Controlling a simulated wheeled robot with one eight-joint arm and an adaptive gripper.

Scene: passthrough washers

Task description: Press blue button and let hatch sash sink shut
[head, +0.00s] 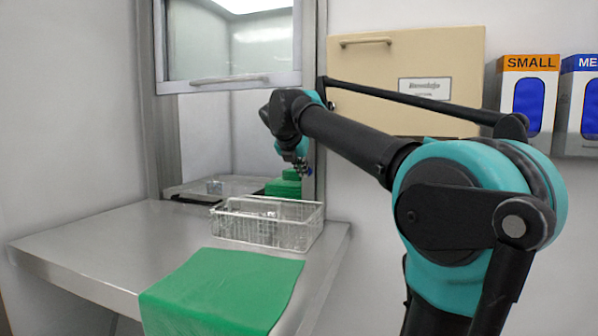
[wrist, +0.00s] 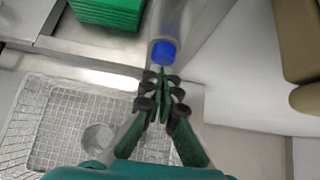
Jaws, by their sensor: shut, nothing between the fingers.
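The hatch sash (head: 200,88), a framed glass pane with a bar handle, is raised in the head view, with the hatch opening (head: 210,130) clear below it. The blue button (wrist: 163,52) shows in the wrist view as a round blue cap on the grey hatch frame post. My gripper (wrist: 160,76) is shut and empty, its fingertips just below the button in the picture. I cannot tell whether they touch it. In the head view my gripper (head: 303,168) is small beside the right post, and the button cannot be made out clearly there.
A wire basket (head: 265,224) stands on the steel table (head: 110,240) in front of the hatch, with a green cloth (head: 225,285) nearer. Green stacked items (head: 284,187) and a clear tray lie in the opening. A beige cabinet (head: 450,60) hangs right of the post.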

